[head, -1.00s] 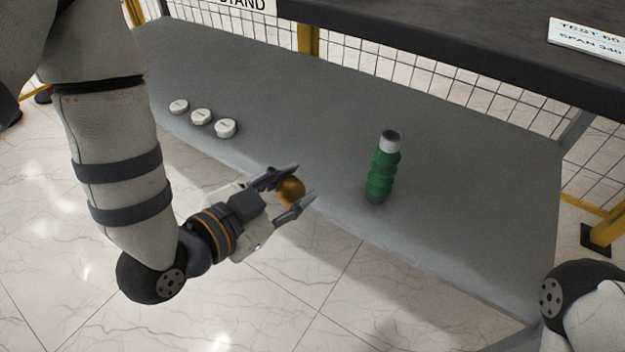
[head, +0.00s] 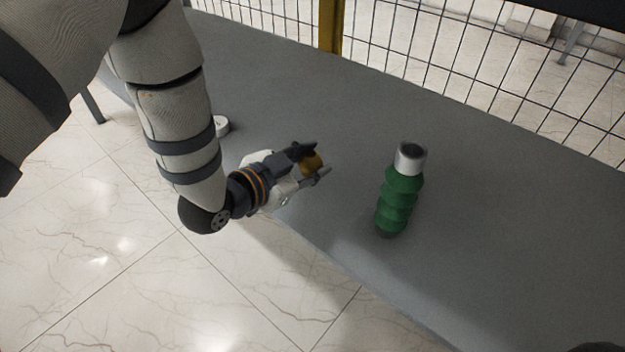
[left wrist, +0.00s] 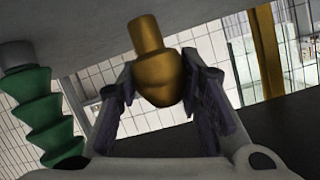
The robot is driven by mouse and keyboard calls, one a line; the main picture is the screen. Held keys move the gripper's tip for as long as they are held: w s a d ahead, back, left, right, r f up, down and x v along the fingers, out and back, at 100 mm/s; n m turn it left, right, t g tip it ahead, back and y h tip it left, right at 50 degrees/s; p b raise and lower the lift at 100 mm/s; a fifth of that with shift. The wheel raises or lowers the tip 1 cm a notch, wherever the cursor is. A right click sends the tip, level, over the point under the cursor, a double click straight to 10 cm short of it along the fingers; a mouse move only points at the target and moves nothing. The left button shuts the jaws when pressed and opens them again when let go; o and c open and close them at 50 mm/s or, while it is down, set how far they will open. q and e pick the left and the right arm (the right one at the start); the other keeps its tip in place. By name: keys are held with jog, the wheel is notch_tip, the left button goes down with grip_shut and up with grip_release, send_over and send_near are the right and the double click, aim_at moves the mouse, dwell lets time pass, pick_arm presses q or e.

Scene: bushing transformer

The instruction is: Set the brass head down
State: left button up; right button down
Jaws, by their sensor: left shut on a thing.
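The brass head (head: 311,163) is a rounded golden piece between the fingers of my left gripper (head: 314,164). In the left wrist view the brass head (left wrist: 156,68) shows a round body with a narrower cylindrical neck, and the dark fingers close on its two sides. The gripper holds it over the front part of the grey table (head: 300,105); the gap to the surface cannot be told. A green ribbed bushing (head: 398,200) with a silver top stands upright to the right of the gripper, apart from it.
A white round disc (head: 221,125) lies on the table behind my left forearm. A wire mesh fence (head: 450,80) and a yellow post (head: 331,30) stand behind the table. The table is clear between the gripper and the bushing and to the bushing's right.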

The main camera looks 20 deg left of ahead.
aim_at(311, 173)
pick_arm(q)
jog(key=f, duration=0.1)
jog(key=f+b, duration=0.2)
jog(key=f, duration=0.1)
jog(key=shift+w+a+f, duration=0.1)
jog(key=shift+w+a, duration=0.1)
jog(key=shift+w, duration=0.2)
jog(key=o, duration=1.3)
jog(key=shift+c, duration=0.2)
